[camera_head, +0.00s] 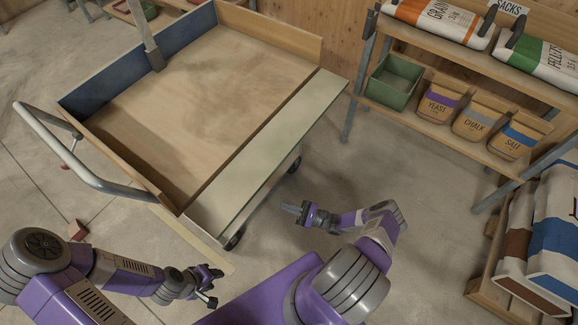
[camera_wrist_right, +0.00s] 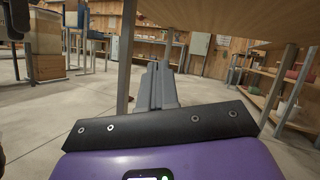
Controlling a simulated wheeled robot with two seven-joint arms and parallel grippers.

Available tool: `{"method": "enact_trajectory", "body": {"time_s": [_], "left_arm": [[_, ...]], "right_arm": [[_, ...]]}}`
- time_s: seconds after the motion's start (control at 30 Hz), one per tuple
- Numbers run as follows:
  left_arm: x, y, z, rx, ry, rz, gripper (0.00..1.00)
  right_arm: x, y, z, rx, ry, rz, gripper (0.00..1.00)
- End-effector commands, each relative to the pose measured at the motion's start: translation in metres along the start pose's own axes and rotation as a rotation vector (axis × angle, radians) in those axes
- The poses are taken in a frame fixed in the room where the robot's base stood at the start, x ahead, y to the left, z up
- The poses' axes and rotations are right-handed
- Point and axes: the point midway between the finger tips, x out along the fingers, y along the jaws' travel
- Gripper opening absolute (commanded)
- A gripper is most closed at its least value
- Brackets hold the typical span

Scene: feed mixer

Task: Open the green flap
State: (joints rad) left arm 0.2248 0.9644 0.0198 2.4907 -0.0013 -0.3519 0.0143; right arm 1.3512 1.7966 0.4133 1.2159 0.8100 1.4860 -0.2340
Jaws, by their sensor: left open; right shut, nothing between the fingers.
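The pale green flap (camera_head: 268,152) runs along the near right side of a wooden cart (camera_head: 190,98). It is a long board whose broad face shows, leaning outward from a dark seam at the cart bed; its exact tilt is hard to tell. My right gripper (camera_head: 291,209) is shut and empty, off the cart to the right of the flap and apart from it. Its closed fingers (camera_wrist_right: 160,84) also show in the right wrist view, pointing forward. My left gripper (camera_head: 211,286) is open and empty, below the cart's near corner, touching nothing.
The cart has a metal push handle (camera_head: 75,160) at left, a blue wall (camera_head: 115,68) and a wheel (camera_head: 236,238). A shelf at right holds sacks, a green bin (camera_head: 393,83) and labelled bags (camera_head: 440,101). The concrete floor between cart and shelf is clear.

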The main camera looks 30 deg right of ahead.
Motion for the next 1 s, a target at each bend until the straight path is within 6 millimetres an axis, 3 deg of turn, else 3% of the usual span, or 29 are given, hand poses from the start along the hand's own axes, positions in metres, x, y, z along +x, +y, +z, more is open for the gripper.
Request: {"method": "enact_trajectory", "body": {"time_s": [0.1, 0.2, 0.4, 0.57, 0.9, 1.0], "left_arm": [[-0.002, 0.001, 0.0, 0.0, 0.0, 0.0, 0.43], [-0.002, 0.001, 0.0, 0.0, 0.0, 0.0, 0.43], [-0.004, 0.002, 0.0, 0.0, 0.0, 0.0, 0.43], [-0.009, 0.004, 0.0, 0.0, 0.0, 0.0, 0.43], [-0.019, 0.007, 0.001, 0.0, 0.0, 0.0, 0.43], [-0.022, 0.008, 0.001, 0.0, 0.0, 0.0, 0.43]], "right_arm": [[-0.011, -0.036, 0.024, 0.075, -0.155, -0.216, 0.0], [-0.022, -0.054, 0.037, 0.101, -0.251, -0.327, 0.0], [-0.029, -0.068, 0.049, 0.113, -0.322, -0.4, 0.0], [-0.009, -0.077, 0.056, 0.113, -0.324, -0.397, 0.0], [0.055, -0.105, 0.077, 0.112, -0.323, -0.394, 0.0], [0.061, -0.111, 0.089, 0.112, -0.319, -0.396, 0.0]]}}
